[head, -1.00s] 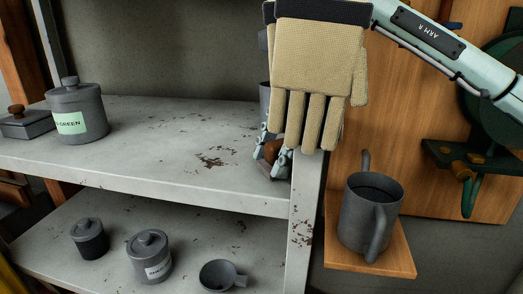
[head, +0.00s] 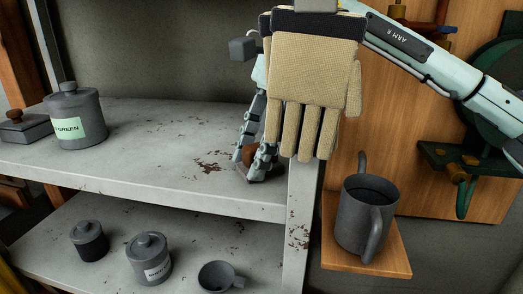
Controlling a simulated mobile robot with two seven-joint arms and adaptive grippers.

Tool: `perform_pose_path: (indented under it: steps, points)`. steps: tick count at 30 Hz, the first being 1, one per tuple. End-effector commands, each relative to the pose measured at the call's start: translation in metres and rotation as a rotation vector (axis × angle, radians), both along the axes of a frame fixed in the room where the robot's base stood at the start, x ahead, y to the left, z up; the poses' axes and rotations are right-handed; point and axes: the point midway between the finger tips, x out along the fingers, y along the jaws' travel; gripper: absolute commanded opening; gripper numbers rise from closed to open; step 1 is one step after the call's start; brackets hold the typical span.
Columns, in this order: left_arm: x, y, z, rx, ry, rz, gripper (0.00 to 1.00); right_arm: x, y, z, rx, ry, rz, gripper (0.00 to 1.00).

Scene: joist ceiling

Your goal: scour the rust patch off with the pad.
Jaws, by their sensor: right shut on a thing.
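The grey upper shelf (head: 120,165) carries brown rust flecks. The densest rust patch (head: 209,167) lies near its front edge, left of my right gripper. My right gripper (head: 253,166) points down and is shut on the pad, whose brown rounded top (head: 249,153) shows between the fingers. The pad is low at the shelf top, just right of the rust patch; its underside is hidden, so I cannot tell whether it touches. A tan glove (head: 315,75) hangs in front of my right wrist and hides part of it. My left gripper is out of view.
A grey canister labelled green (head: 75,112) and a lidded box (head: 24,130) stand at the shelf's left. A dark mug (head: 365,215) sits on a small wooden ledge at right. Several small vessels stand on the lower shelf. The upper shelf's middle is clear.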

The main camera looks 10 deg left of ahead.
Motion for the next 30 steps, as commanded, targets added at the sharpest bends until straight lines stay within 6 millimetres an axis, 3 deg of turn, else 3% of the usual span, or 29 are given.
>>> perform_pose_path:
  steps: [9,17,30]
  points:
    - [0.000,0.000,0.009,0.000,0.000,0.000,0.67,0.000,0.027,0.000,0.001,0.001,0.002,0.04]
    - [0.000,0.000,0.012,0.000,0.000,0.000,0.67,0.001,0.036,-0.001,0.001,0.001,0.000,0.04]
    - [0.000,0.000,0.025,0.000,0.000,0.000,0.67,0.002,0.067,-0.001,0.001,0.001,0.000,0.04]
